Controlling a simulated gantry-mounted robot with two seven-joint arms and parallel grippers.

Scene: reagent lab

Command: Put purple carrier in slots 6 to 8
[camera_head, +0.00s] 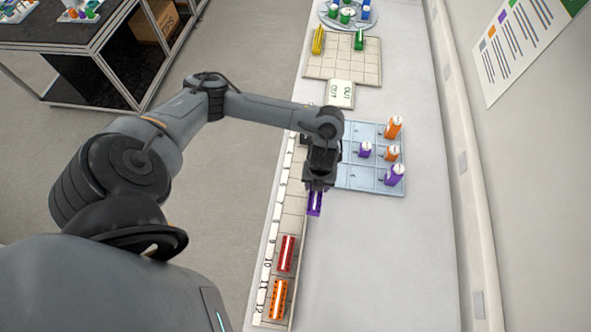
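The purple carrier (314,204) is a narrow purple block below my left gripper (319,185), near the right edge of the numbered rack (292,222). My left gripper points down with its fingers at the carrier's upper end and appears shut on it; the arm hides the rest of the carrier. The carrier looks raised, overlapping the rack's right edge, but its exact height is unclear. The numbers 9 to 12 are readable on the rack's lower left side; the labels above are hard to read. My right gripper is not in view.
A red carrier (286,253) and an orange carrier (278,299) sit in the rack's lower slots. A pale blue tray (358,182) with purple and orange bottles stands right of the gripper. A beige grid (340,70) holds yellow and green carriers. Bench (390,270) is clear at lower right.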

